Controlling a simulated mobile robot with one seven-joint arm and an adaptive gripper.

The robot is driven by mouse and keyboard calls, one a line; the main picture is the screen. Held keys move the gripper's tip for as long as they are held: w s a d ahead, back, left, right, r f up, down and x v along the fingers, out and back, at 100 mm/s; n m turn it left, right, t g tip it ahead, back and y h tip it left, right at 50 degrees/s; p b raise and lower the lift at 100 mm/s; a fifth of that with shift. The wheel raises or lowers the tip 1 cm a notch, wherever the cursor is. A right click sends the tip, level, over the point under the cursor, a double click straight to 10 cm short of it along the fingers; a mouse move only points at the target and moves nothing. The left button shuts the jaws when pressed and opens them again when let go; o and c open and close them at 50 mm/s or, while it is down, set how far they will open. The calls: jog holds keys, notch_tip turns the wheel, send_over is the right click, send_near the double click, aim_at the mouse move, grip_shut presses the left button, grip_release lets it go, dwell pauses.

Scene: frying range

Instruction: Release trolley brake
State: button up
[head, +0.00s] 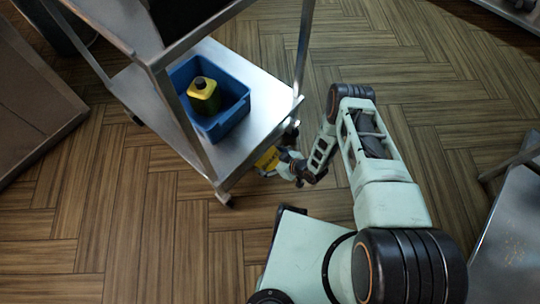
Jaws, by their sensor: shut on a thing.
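The metal trolley (262,88) stands at upper left, with its lower shelf near the floor. A small yellow piece (267,158) shows just under the near right edge of that shelf; it looks like the brake tab. My gripper (282,160) is low at this edge, close to the trolley's right-hand caster (291,136). It is shut on the yellow piece, though the fingertips are small and partly hidden. The brake's exact position is too small to tell.
A blue bin (236,122) on the lower shelf holds a yellow-green bottle (203,96) with a dark cap. A brown flat unit (35,110) is at left. A metal surface (510,240) is at lower right. The wooden floor (430,60) at upper right is clear.

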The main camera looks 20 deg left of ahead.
jog(key=shift+r+g+h, duration=0.4)
jog(key=shift+g+h, duration=0.1)
jog(key=shift+h, duration=0.6)
jog(key=o, duration=1.6)
jog(key=v, duration=1.2)
jog(key=shift+a, duration=0.1)
